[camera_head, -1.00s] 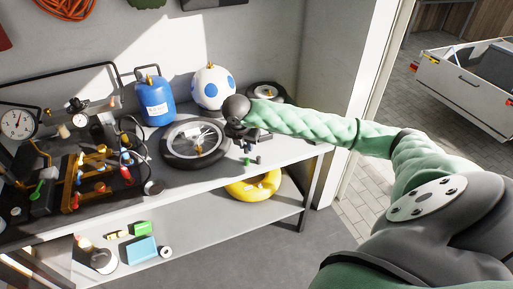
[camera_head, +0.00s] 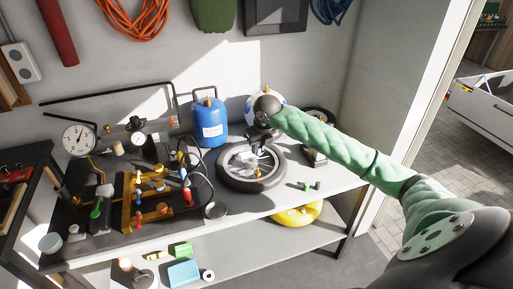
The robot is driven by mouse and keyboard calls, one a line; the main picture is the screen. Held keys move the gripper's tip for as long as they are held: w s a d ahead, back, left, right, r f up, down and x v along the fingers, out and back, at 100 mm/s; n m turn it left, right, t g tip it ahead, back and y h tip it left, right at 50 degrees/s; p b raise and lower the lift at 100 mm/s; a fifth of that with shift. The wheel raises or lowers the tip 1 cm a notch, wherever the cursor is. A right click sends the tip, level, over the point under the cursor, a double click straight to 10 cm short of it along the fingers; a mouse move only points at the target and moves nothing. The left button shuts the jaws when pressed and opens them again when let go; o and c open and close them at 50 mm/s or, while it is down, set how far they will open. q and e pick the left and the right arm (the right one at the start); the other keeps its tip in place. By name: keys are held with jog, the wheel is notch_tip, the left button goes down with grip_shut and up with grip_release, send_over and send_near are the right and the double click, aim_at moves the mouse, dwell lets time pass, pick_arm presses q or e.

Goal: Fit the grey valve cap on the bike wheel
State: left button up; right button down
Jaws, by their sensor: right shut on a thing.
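The bike wheel (camera_head: 227,178), with a black tyre and pale spokes, lies flat on the bench top. My right gripper (camera_head: 259,148) is over the far part of the wheel, pointing down. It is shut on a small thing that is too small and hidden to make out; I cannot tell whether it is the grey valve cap. A green cap-like piece (camera_head: 305,187) and a dark one (camera_head: 317,185) lie on the bench to the right of the wheel. The wheel's valve is not clear. My left gripper is not in view.
A dark round lid (camera_head: 215,211) lies near the front edge.

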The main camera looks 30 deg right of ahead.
aim_at(259, 155)
jog(key=shift+w+a+f+n, duration=0.1)
jog(key=shift+a+f+n, duration=0.1)
jog(key=shift+n, duration=0.2)
jog(key=shift+d+f+b, duration=0.15)
jog(key=shift+f+b, duration=0.2)
jog(key=shift+f, duration=0.85)
jog(key=shift+f+b, duration=0.4)
jog(key=shift+f, duration=0.85)
jog(key=shift+f+b, duration=0.25)
jog(key=shift+b, duration=0.05)
pick_arm(q)
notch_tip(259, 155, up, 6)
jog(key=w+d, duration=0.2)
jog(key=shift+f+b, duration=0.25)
jog(key=shift+b, duration=0.05)
pick_arm(e)
jog(key=shift+f, duration=0.25)
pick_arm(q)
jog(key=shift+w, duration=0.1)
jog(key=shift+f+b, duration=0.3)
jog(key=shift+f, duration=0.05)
